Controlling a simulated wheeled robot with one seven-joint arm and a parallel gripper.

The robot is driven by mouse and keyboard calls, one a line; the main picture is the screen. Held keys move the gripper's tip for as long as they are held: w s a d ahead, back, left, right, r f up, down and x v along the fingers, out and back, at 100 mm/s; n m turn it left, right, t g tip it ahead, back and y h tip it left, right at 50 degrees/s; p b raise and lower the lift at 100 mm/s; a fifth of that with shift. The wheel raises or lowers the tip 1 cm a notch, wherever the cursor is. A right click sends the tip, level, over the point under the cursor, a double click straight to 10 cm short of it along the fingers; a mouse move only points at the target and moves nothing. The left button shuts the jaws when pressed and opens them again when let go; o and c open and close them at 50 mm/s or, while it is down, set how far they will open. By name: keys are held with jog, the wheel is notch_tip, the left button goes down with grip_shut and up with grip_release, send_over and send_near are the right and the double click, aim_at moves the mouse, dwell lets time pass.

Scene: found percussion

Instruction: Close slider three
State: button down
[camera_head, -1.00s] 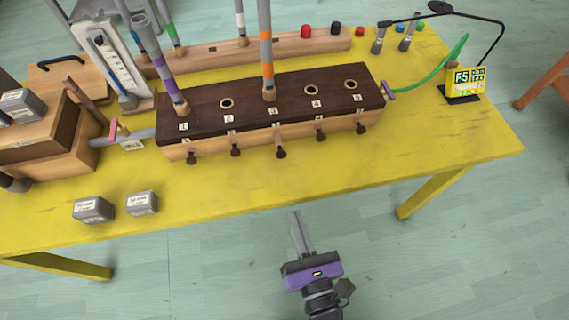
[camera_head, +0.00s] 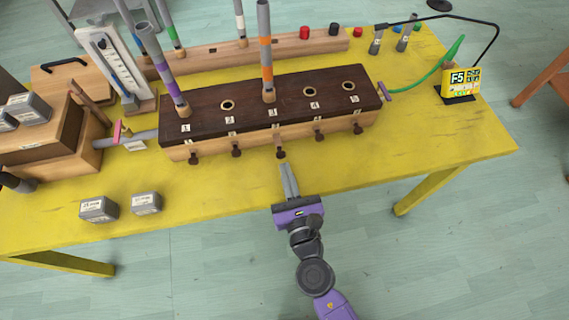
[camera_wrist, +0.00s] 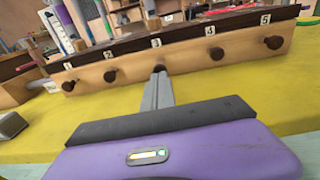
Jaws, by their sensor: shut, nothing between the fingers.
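The wind chest (camera_head: 330,128) is a long wooden box with a dark top, numbered 1 to 5, with a row of dark slider knobs along its front. The slider three knob (camera_head: 281,154) is below label 3; in the wrist view this knob (camera_wrist: 159,69) is just beyond my fingertips. An orange-banded pipe (camera_head: 266,50) stands in hole 3. My gripper (camera_head: 284,166) is shut and empty, pointing at that knob from the front. In the wrist view the shut fingers of my gripper (camera_wrist: 156,80) line up with the knob; whether they touch it I cannot tell.
Knobs two (camera_head: 236,152) and four (camera_head: 319,134) flank the middle knob. Two grey blocks (camera_head: 98,209) (camera_head: 146,203) lie at the table's front left. The yellow table (camera_head: 400,165) is clear right of my gripper. A green hose (camera_head: 440,68) runs at the right end.

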jog(key=shift+x, duration=0.95)
